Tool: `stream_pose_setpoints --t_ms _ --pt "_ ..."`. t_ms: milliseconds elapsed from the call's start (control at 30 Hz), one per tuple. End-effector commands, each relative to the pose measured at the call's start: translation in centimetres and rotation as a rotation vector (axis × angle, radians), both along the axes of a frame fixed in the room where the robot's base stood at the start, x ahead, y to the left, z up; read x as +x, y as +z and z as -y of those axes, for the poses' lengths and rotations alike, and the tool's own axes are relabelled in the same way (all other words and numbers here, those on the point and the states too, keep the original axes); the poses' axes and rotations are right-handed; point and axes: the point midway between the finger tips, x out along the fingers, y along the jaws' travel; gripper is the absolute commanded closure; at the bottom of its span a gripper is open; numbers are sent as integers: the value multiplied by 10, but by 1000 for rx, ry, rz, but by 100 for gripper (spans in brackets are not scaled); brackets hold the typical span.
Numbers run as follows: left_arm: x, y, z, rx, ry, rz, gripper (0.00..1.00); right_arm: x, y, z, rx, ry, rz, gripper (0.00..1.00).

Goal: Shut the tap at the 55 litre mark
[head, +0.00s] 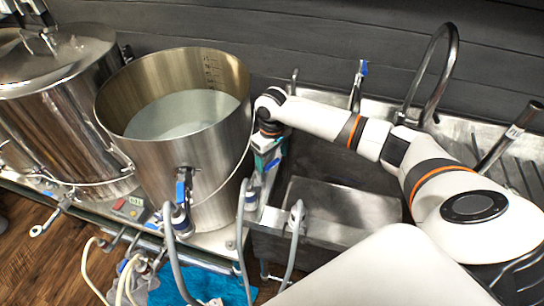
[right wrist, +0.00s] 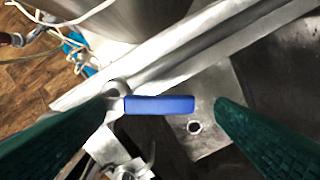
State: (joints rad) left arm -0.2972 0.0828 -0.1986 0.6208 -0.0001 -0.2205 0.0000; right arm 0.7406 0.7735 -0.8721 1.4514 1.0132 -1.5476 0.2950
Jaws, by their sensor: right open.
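A large open steel kettle (head: 215,160) holds pale liquid (head: 185,115). Dark scale marks (head: 210,68) run down its inner far wall above the liquid; the numbers are too small to read. My right gripper (head: 266,160) points down beside the kettle's right side, over the sink's left edge. In the right wrist view, a blue tap lever (right wrist: 160,105) lies crosswise between the two green fingers. The right gripper is open, with a clear gap to the right finger; whether the left finger touches the lever I cannot tell. My left gripper is not in view.
A steel sink (head: 340,205) with a curved faucet (head: 440,70) lies right of the kettle. A blue-handled valve (head: 181,190) is on the kettle's front. A lidded steel vessel (head: 60,110) stands left. Grey hoses (head: 240,225) rise in front, and a blue cloth (head: 175,285) lies below.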

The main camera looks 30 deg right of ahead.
Motion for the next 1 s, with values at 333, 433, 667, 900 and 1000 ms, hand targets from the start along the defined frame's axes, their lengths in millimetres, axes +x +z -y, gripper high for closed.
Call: stream_pose_setpoints --t_ms 333,433,667,900,1000 --pt "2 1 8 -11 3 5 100 0 -11 0 -1 0 1 22" --pt "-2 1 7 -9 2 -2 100 0 -11 0 -1 1 1 23" --pt "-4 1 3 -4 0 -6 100 0 -11 0 -1 1 1 61" --pt "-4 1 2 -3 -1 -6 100 0 -10 0 0 0 1 85" --pt "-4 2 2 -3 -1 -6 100 2 -10 -3 0 -4 1 85"
